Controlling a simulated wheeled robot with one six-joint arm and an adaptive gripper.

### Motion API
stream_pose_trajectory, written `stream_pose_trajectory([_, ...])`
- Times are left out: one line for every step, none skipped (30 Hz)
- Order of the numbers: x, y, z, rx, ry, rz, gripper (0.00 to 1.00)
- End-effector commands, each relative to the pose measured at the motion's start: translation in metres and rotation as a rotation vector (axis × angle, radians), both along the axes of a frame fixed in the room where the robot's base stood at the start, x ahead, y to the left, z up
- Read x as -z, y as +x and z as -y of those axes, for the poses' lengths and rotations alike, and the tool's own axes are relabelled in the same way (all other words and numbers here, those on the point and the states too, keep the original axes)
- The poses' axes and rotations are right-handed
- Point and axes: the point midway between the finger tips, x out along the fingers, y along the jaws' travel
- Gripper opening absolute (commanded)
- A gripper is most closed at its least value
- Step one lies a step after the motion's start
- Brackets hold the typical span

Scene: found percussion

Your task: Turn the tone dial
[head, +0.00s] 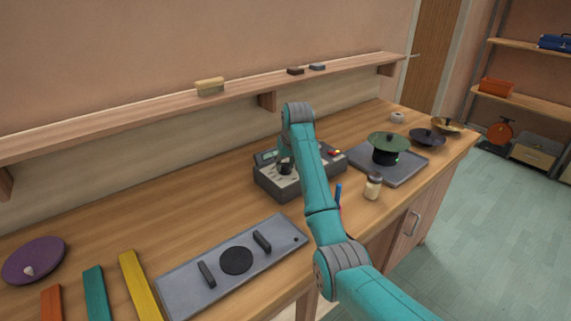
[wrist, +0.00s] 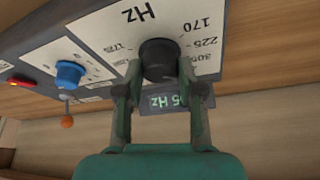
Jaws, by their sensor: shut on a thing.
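The tone dial (wrist: 158,58) is a black round knob on a panel marked "Hz" with numbers around it, in the wrist view. My gripper (wrist: 160,88) is shut on this knob, one finger on each side. A small green display (wrist: 168,100) reading in Hz is partly hidden behind the fingers. In the head view the grey device (head: 262,180) stands on the bench, and my gripper (head: 285,166) reaches down onto its top. My arm hides part of the device there.
The device also has a blue knob (wrist: 70,72), an orange-tipped lever (wrist: 67,122) and a red button (wrist: 20,82). A grey plate with handles (head: 190,291) lies in front.

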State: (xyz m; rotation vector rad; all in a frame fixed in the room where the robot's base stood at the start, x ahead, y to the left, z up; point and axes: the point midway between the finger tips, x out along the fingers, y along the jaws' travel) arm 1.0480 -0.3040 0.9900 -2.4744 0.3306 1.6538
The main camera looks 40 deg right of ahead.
Motion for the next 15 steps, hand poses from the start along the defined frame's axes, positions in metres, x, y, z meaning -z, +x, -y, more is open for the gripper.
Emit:
stream_pose_trajectory([0.0001, 0.0004, -0.0009, 0.017, 0.000, 0.000, 0.03])
stream_pose_trajectory([0.0000, 0.0004, -0.0010, 0.032, 0.000, 0.000, 0.03])
stream_pose_trajectory([0.0000, 0.0004, -0.0010, 0.053, -0.001, 0.000, 0.03])
stream_pose_trajectory([-0.0001, 0.0005, -0.0012, 0.073, -0.001, 0.001, 0.03])
stream_pose_trajectory([-0.0001, 0.0005, -0.0013, 0.091, 0.000, 0.001, 0.03])
stream_pose_trajectory([-0.0001, 0.0005, -0.0012, 0.117, -0.001, 0.001, 0.03])
stream_pose_trajectory([-0.0001, 0.0005, -0.0013, 0.140, -0.001, 0.001, 0.03])
stream_pose_trajectory([-0.0001, 0.0006, -0.0015, 0.160, 0.000, 0.001, 0.03])
stream_pose_trajectory([-0.0001, 0.0007, -0.0016, 0.189, -0.001, 0.001, 0.03])
stream_pose_trajectory([-0.0001, 0.0007, -0.0017, 0.210, -0.001, 0.000, 0.03])
stream_pose_trajectory([0.0000, 0.0009, -0.0020, 0.230, 0.000, 0.000, 0.03])
stream_pose_trajectory([-0.0001, 0.0010, -0.0021, 0.258, 0.000, 0.000, 0.03])
stream_pose_trajectory([0.0001, 0.0010, -0.0022, 0.278, -0.001, 0.000, 0.03])
stream_pose_trajectory([0.0001, 0.0011, -0.0024, 0.298, 0.000, 0.000, 0.03])
stream_pose_trajectory([0.0003, 0.0011, -0.0023, 0.323, -0.001, 0.000, 0.03])
